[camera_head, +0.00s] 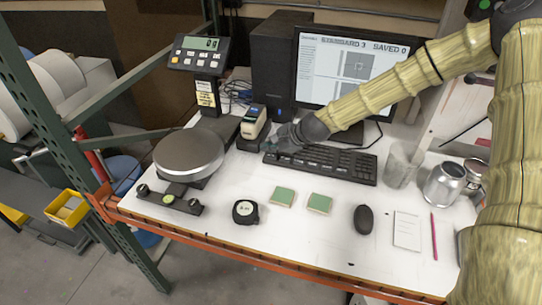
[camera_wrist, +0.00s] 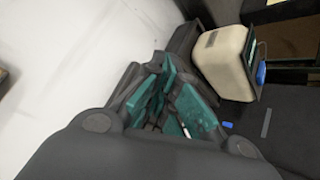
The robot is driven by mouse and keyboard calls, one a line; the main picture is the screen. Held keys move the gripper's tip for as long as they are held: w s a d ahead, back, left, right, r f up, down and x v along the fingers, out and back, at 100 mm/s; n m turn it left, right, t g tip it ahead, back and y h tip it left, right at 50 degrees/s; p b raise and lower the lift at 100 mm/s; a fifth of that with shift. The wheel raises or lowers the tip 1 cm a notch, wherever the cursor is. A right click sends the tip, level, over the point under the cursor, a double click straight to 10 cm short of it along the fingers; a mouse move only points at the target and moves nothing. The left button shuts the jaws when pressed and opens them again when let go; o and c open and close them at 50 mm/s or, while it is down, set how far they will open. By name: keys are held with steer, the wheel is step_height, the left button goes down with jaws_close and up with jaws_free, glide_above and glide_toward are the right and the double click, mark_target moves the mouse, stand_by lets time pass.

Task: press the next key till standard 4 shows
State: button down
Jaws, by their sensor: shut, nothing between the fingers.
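The monitor (camera_head: 350,68) shows a heading that reads as standard 3, with "SAVED 0" beside it. The black keyboard (camera_head: 335,165) lies in front of it; I cannot tell which key is the next key. My gripper (camera_head: 280,143) is over the keyboard's left end in the head view, and its tip hides some keys. I cannot tell whether it touches them. In the wrist view my gripper (camera_wrist: 165,118) has its teal-padded fingers together, with nothing seen between them. A cream handheld instrument (camera_head: 254,122) stands just left of the gripper; it also shows in the wrist view (camera_wrist: 224,62), with a blue part.
A scale with a round pan (camera_head: 189,153) and a display reading 0g (camera_head: 200,44) stands left. A tape measure (camera_head: 245,212), two green tiles (camera_head: 284,196), a mouse (camera_head: 363,219) and metal cans (camera_head: 444,184) lie around. The white table front is partly clear.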

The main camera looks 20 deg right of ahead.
mark_target(270, 157)
steer(key=shift+f, duration=0.1)
steer(key=shift+f+b, duration=0.35)
steer(key=shift+f, duration=0.35)
stand_by(0.7)
steer(key=shift+r, duration=0.15)
steer(key=shift+s+r, duration=0.1)
steer(key=shift+r, duration=0.55)
steer(key=shift+r+p, duration=0.1)
steer(key=shift+p, duration=0.25)
steer(key=shift+r+p, duration=1.65)
steer(key=shift+r, duration=0.75)
